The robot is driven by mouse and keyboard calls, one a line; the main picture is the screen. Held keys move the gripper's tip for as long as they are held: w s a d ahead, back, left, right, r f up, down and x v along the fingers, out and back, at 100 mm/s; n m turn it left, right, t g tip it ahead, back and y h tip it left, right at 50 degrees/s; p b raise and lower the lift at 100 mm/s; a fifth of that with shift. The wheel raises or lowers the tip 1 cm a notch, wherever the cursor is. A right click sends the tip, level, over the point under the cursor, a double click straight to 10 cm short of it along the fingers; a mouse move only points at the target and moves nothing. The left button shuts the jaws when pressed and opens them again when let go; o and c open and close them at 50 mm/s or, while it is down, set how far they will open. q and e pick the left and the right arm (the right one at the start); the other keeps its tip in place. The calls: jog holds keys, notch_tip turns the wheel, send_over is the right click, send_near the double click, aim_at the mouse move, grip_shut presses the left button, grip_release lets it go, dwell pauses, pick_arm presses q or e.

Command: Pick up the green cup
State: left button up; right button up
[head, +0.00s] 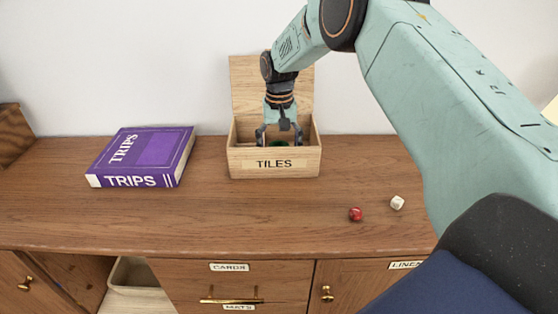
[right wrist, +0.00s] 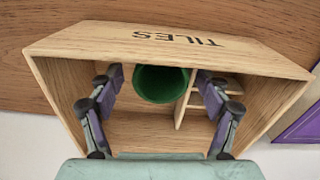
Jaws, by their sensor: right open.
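The green cup (right wrist: 161,84) stands inside the open wooden box labelled TILES (head: 240,162), near its front wall. My left gripper is not in either view.
The box's lid (head: 245,90) stands raised behind it. A wooden divider (right wrist: 184,100) is close beside the cup. A purple TRIPS book (head: 150,155) lies to the left.

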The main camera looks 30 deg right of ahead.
jog(key=shift+f, duration=0.4)
jog(key=shift+w+f, duration=0.1)
jog(key=shift+w, duration=0.05)
jog(key=shift+c, duration=0.5)
jog(key=c, duration=1.3)
jog(key=shift+o, duration=0.2)
notch_tip(320, 180, up, 10)
jog(key=p, duration=0.1)
